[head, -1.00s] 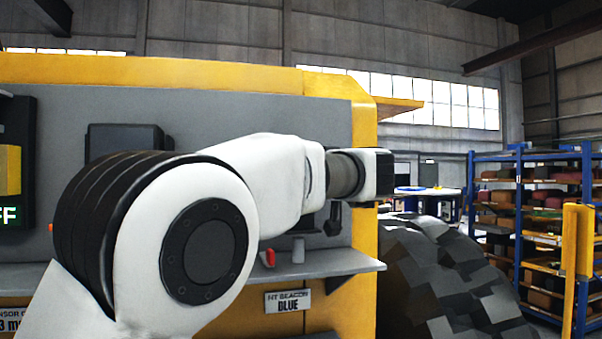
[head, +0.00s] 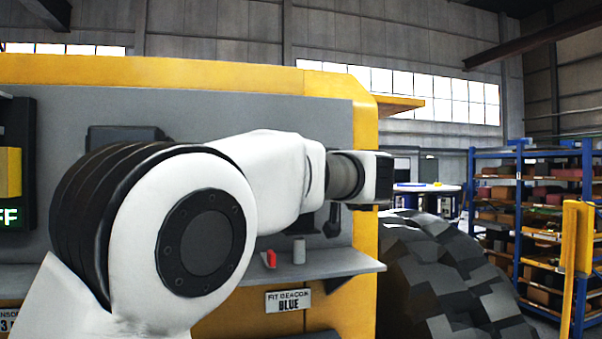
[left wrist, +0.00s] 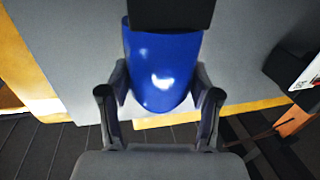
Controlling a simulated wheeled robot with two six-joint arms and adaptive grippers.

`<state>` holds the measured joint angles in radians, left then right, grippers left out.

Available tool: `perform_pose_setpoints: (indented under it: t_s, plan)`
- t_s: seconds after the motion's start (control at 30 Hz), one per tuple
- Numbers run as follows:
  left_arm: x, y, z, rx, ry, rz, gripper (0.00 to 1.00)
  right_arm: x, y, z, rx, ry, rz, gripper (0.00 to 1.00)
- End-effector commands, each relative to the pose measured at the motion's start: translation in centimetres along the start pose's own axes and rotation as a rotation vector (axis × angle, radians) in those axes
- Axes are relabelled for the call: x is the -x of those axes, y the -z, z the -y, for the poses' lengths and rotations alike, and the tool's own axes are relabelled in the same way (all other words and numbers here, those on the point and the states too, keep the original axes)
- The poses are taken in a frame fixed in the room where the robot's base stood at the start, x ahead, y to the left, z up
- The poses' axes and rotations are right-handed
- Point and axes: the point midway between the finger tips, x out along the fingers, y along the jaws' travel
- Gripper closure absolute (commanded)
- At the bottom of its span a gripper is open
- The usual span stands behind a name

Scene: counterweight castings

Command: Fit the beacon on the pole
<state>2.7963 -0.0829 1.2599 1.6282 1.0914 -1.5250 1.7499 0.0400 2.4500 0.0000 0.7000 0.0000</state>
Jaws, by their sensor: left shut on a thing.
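My left gripper (left wrist: 160,105) is shut on a blue beacon (left wrist: 165,65), a glossy rounded body with a dark block (left wrist: 170,12) at its upper end in the left wrist view. One finger lies on each side of the blue part. In the head view my left arm reaches right across the grey panel, and the beacon and fingers cannot be made out there. A sign reading "FIT BEACON BLUE" (head: 288,300) hangs below the shelf. I cannot pick out the pole in either view. My right gripper is not in view.
A grey shelf (head: 345,264) on the yellow machine (head: 200,72) carries a small red item (head: 271,259) and a pale cylinder (head: 299,251). A large tyre (head: 440,265) stands right of it. A blue rack (head: 520,150) with castings and a yellow post (head: 577,240) are farther right.

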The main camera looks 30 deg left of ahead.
Motion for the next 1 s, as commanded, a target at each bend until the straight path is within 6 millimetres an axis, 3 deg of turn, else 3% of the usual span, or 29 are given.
perform_pose_setpoints:
  t_s: [1.0]
  plan:
    - [0.13,-0.03,0.00,0.000,0.000,-0.001,0.85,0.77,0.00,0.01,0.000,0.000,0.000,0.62]
